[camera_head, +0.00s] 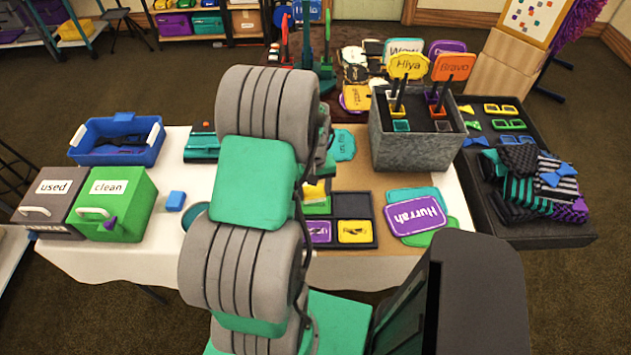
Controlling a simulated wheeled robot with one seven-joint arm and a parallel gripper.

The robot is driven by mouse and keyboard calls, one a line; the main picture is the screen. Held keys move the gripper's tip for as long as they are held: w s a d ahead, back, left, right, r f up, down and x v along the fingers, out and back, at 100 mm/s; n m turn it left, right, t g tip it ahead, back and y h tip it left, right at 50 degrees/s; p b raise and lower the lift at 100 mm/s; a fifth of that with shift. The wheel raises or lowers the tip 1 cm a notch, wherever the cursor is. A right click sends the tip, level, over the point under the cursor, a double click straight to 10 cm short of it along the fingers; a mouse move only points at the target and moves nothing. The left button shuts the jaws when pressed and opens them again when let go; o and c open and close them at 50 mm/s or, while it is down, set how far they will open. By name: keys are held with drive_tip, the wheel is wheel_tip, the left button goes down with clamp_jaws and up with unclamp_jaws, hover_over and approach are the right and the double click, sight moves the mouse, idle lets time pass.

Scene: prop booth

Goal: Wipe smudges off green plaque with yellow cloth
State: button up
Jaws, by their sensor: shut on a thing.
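A green plaque (447,230) lies partly under the purple "Hurrah" plaque (416,216) at the table's right; only its edges show, so smudges cannot be seen. A teal plaque (407,193) lies just behind them, and a teal lettered plaque (344,145) lies farther back beside my arm. A small yellow patch (314,190) shows at my arm's right edge; I cannot tell whether it is the yellow cloth. My arm's thick grey and green links fill the middle, and my gripper is hidden behind them.
A divided tray (374,235) holds purple and yellow pieces. Left are a blue bin (148,157), a grey "used" box (44,196), a green "clean" box (136,189) and a blue block (175,201). A grey box of signs (385,157) stands right. White cloth is bare at front left.

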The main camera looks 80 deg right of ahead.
drive_tip(key=shift+r+p, duration=0.55)
drive_tip(key=shift+r, duration=0.6)
